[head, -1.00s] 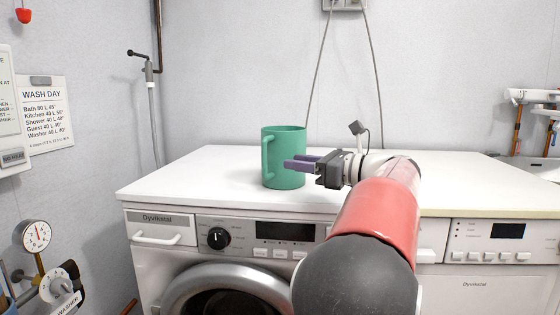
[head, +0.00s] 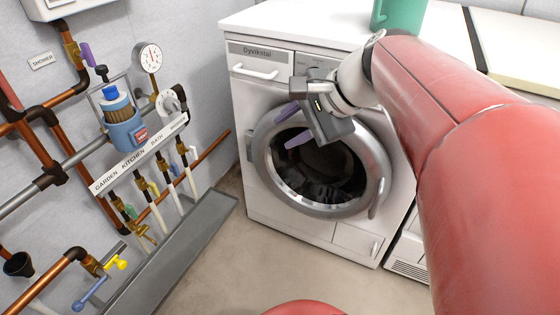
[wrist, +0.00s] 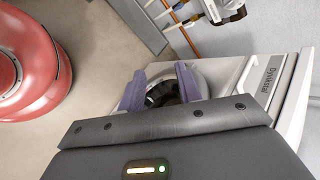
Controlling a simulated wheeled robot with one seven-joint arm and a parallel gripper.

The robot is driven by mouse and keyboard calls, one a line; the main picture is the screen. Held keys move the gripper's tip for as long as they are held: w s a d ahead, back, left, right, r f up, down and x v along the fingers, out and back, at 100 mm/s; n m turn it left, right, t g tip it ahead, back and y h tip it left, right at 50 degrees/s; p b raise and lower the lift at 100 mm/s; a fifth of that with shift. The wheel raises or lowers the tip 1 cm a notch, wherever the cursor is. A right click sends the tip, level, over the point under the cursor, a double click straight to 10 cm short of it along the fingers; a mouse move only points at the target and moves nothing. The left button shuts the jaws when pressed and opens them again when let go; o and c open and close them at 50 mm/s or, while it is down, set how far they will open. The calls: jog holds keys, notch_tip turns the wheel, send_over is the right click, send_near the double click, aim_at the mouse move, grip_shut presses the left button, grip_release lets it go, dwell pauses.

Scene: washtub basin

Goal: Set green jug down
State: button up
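The green jug (head: 400,14) stands on the white top of the washing machine (head: 300,20), at the upper edge of the head view. Its upper part is cut off by the picture edge. My gripper (head: 290,125) is below and left of the jug, in front of the machine's round door. Its two purple fingers are apart with nothing between them. In the wrist view, the open fingers (wrist: 160,88) point toward the washing machine door, and the jug does not show.
A valve panel with copper pipes (head: 140,150) and a pressure gauge (head: 149,58) is on the left wall. A grey floor trough (head: 180,255) runs below it. The floor in front of the machine (head: 250,270) is clear. A second appliance adjoins on the right.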

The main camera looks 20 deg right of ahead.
jog(key=s+a+f+n+g+h, duration=0.1)
jog(key=s+a+f+n+h, duration=0.4)
jog(key=s+f+n, duration=0.4)
jog(key=shift+s+a+f+n, duration=0.2)
jog(key=shift+f+n, duration=0.3)
jog(key=shift+n, duration=2.6)
